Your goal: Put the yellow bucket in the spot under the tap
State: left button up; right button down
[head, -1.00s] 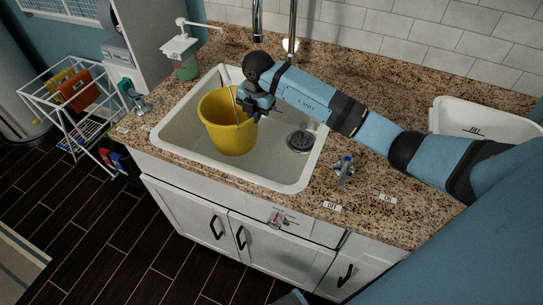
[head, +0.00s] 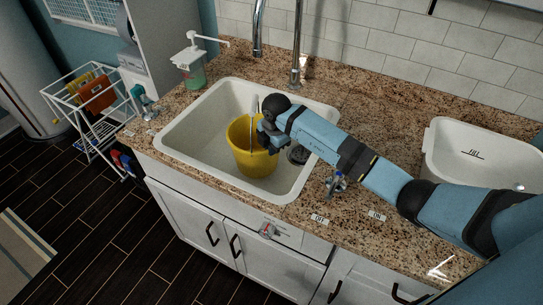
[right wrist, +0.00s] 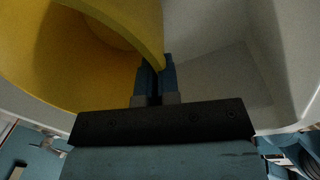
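My right gripper (head: 265,139) is at the bucket's right rim. In the right wrist view the bucket wall (right wrist: 60,55) runs between the close-set fingers (right wrist: 155,80), so it is shut on the rim. The tap's curved metal spout (head: 257,35) stands behind the sink, its end above and behind the bucket. My left gripper is not in view.
A soap dispenser (head: 190,65) stands at the back left of the speckled counter (head: 375,100). A white basin (head: 475,160) is at the right. A wire rack (head: 90,110) stands left.

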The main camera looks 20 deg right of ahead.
notch_tip(320, 180, down, 4)
jog(key=shift+r, duration=0.25)
jog(key=shift+f, duration=0.1)
jog(key=c, duration=1.4)
grip_release()
jog(key=shift+o, duration=0.2)
notch_tip(320, 180, up, 12)
jog(key=s, duration=0.1)
jog(key=shift+s+d+b, duration=0.15)
jog(key=shift+b, duration=0.15)
